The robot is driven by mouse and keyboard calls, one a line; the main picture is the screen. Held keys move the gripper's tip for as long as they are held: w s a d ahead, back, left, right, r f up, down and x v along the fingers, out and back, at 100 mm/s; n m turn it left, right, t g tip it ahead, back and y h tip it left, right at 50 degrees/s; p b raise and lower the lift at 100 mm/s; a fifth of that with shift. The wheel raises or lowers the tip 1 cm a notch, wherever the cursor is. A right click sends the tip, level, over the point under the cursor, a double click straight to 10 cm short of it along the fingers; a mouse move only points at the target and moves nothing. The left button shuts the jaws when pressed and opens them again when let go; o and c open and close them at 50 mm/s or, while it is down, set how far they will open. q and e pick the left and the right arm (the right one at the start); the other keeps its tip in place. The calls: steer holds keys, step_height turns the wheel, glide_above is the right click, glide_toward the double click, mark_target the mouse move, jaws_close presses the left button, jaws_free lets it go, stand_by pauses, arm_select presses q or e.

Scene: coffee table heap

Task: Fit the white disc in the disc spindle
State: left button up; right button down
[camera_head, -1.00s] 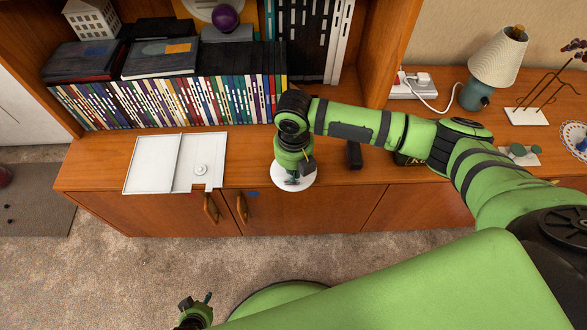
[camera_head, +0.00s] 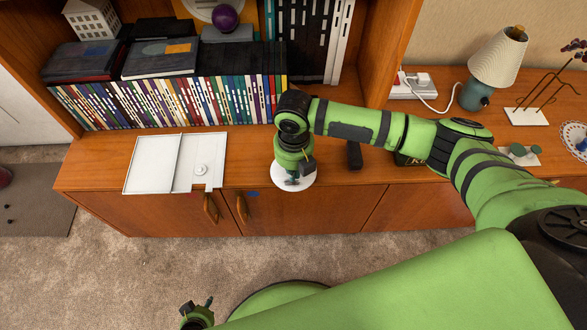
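The white disc (camera_head: 306,183) shows at the front edge of the wooden cabinet top, below my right gripper (camera_head: 292,180). The gripper points down over the disc and hides its middle. I cannot tell whether the fingers grip it or whether the disc rests on the wood. The disc spindle (camera_head: 200,169) is a small round hub in the right half of an open white case (camera_head: 151,165), left of the disc. No disc lies around the hub. My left gripper (camera_head: 207,303) is low in the picture over the carpet, far from both, its fingers too small to read.
A row of thin cases (camera_head: 170,100) stands behind the open case. A black object (camera_head: 354,155) lies right of my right gripper. A lamp (camera_head: 497,62) and a power strip (camera_head: 412,88) stand at the back right. Wood between case and disc is clear.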

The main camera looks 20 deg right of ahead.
arm_select(q)
steer(key=shift+w+d, duration=0.1)
steer(key=shift+w, duration=0.25)
arm_select(e)
steer(key=shift+f, duration=0.15)
arm_select(q)
steer(key=shift+s, duration=0.1)
arm_select(e)
steer(key=shift+f, duration=0.15)
arm_select(q)
steer(key=shift+f+b, duration=0.3)
steer(key=shift+b, duration=0.1)
arm_select(e)
steer(key=shift+f, duration=0.5)
